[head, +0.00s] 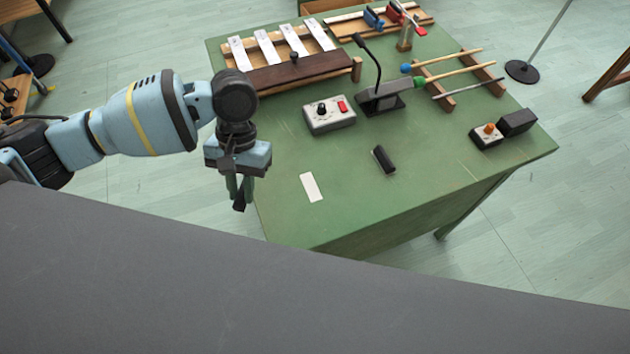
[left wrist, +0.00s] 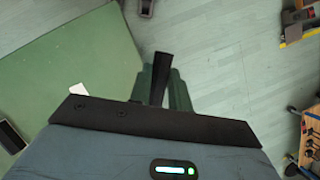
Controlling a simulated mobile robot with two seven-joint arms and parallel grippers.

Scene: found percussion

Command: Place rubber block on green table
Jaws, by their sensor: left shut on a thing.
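My left gripper (head: 239,190) is shut on a small black block, which looks like the rubber block (head: 240,202). The block hangs down between the green fingers, and it also shows in the left wrist view (left wrist: 161,72). The green table (head: 275,217) fills the middle of the head view. In the left wrist view, the table (left wrist: 80,55) lies left of the held block, and the block appears over the floor just outside the table's edge. My right gripper is not in view.
A white strip (head: 311,187) and another dark block (head: 384,160) lie on the near part of the table. A control box (head: 329,116), a microphone (head: 380,97), bars on a wooden frame (head: 290,65) and mallets (head: 447,65) stand farther back. The near right tabletop is clear.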

